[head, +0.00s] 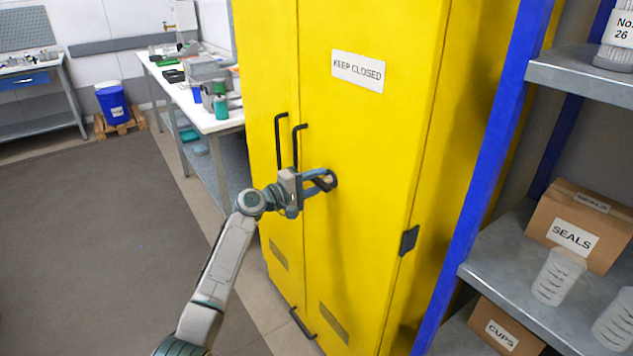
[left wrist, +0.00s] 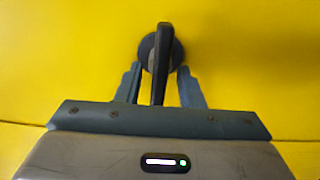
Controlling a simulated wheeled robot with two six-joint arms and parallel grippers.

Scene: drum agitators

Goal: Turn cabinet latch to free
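The yellow cabinet (head: 375,140) stands with its doors shut and a "KEEP CLOSED" label (head: 358,70) on the right door. Its latch (head: 333,179) is a dark lever on a round base on the right door. In the left wrist view the lever (left wrist: 160,58) runs from its base down between my fingers. My left gripper (head: 318,182) is at the latch; the left wrist view also shows this gripper (left wrist: 161,90). It is open, one finger on each side of the lever, with yellow showing in the gaps. My right gripper is not in view.
Two black door handles (head: 281,142) (head: 296,147) stand just left of the latch. A blue-posted shelf (head: 490,170) with boxes and cups is close on the right. A white workbench (head: 205,115) stands behind at left. The dark floor mat (head: 90,240) is clear.

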